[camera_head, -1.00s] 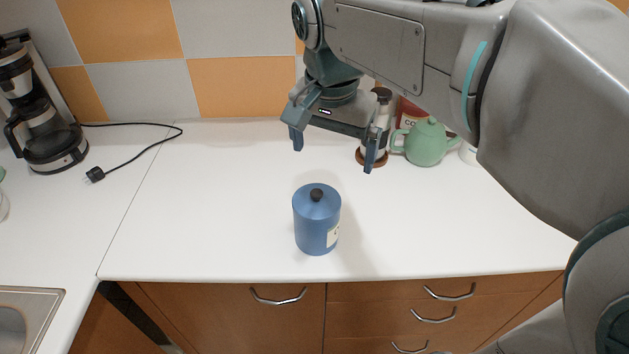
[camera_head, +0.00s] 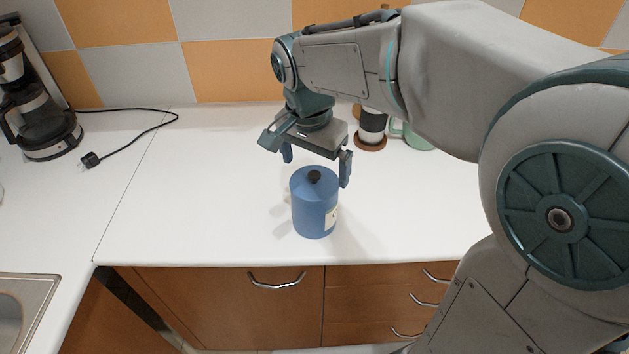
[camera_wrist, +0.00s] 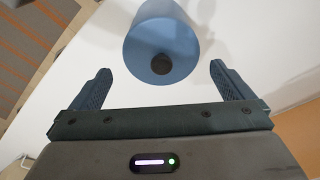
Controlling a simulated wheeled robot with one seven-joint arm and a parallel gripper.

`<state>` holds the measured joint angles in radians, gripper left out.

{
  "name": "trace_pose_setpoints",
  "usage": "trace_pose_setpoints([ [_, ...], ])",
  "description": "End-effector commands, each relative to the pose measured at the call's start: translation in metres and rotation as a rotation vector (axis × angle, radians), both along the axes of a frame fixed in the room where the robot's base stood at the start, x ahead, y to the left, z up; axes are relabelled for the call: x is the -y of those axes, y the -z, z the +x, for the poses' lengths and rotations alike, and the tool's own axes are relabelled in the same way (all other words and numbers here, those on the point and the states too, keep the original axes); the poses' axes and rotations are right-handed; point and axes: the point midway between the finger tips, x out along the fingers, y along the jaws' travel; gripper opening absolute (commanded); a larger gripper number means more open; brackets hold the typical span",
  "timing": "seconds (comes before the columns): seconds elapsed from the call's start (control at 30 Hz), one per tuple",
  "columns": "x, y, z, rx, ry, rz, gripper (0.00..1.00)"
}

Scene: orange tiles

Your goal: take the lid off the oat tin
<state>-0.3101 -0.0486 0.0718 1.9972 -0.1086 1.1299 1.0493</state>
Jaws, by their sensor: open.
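The blue oat tin (camera_head: 313,212) stands upright on the white counter near its front edge, with a pale label on its right side. Its blue lid (camera_head: 314,180) is on top and has a dark round knob (camera_head: 314,176). My gripper (camera_head: 316,170) is open and empty, just above and behind the tin, with its fingers apart to either side. In the wrist view, the lid (camera_wrist: 148,38) and knob (camera_wrist: 161,64) lie ahead of and between the open fingers of my gripper (camera_wrist: 160,80), apart from both.
Behind my arm stand a dark-and-white container on a brown base (camera_head: 371,130) and a green teapot (camera_head: 416,139), partly hidden. A coffee maker (camera_head: 45,120) and its cord (camera_head: 140,135) are at the left. A sink (camera_head: 25,305) is at the lower left. The counter around the tin is clear.

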Motion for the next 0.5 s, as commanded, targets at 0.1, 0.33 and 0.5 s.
trace_pose_setpoints([
  [0.1,0.000,0.020,0.001,-0.005,-0.001,-0.002,1.00],
  [0.33,0.001,0.034,0.003,-0.001,-0.002,-0.001,1.00],
  [0.5,0.001,0.033,0.003,0.000,-0.001,0.000,0.97],
])
